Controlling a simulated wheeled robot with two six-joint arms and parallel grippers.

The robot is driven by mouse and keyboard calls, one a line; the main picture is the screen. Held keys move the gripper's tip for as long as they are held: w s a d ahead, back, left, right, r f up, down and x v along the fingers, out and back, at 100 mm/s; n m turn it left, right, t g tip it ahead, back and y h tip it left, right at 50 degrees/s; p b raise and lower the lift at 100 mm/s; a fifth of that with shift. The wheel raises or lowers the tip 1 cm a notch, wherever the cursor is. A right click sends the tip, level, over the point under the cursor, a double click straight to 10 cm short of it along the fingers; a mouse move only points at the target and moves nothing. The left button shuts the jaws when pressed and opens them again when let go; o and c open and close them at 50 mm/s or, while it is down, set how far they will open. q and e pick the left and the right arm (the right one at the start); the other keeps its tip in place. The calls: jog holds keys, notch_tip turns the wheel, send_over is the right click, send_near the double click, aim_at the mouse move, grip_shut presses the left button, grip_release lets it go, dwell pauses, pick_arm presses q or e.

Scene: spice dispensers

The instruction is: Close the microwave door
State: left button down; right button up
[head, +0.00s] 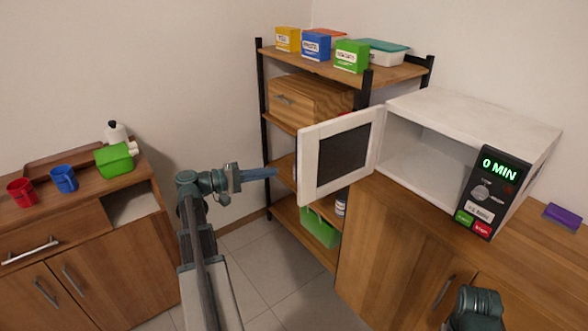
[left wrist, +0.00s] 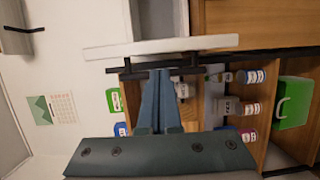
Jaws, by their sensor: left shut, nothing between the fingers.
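The white microwave (head: 470,118) stands on a wooden cabinet, and its cavity is exposed. Its door (head: 308,165), a white frame with a dark window, is swung wide open to the left. My left gripper (head: 276,172) is shut and empty. In the head view its fingertips are just left of the door's free edge, seemingly apart from it. In the left wrist view the closed fingers (left wrist: 160,72) point at a white edge-on panel (left wrist: 110,51), which looks like the door. Whether they touch is unclear. My right gripper is out of view; only part of its arm shows.
A shelf (head: 405,73) with boxes stands behind the door. The microwave's control panel (head: 488,190) reads 0 MIN. A purple item (head: 562,216) lies right of the microwave. A cabinet (head: 110,250) with red and blue mugs stands at left. The floor (head: 262,285) between cabinets is clear.

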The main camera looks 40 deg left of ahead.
pick_arm(q)
jog(key=a+x, duration=0.1)
jog(key=x, duration=0.7)
jog(key=shift+w+r+t, duration=0.3)
jog(key=shift+w+r, duration=0.05)
jog(key=shift+w, duration=0.15)
jog(key=shift+d, duration=0.2)
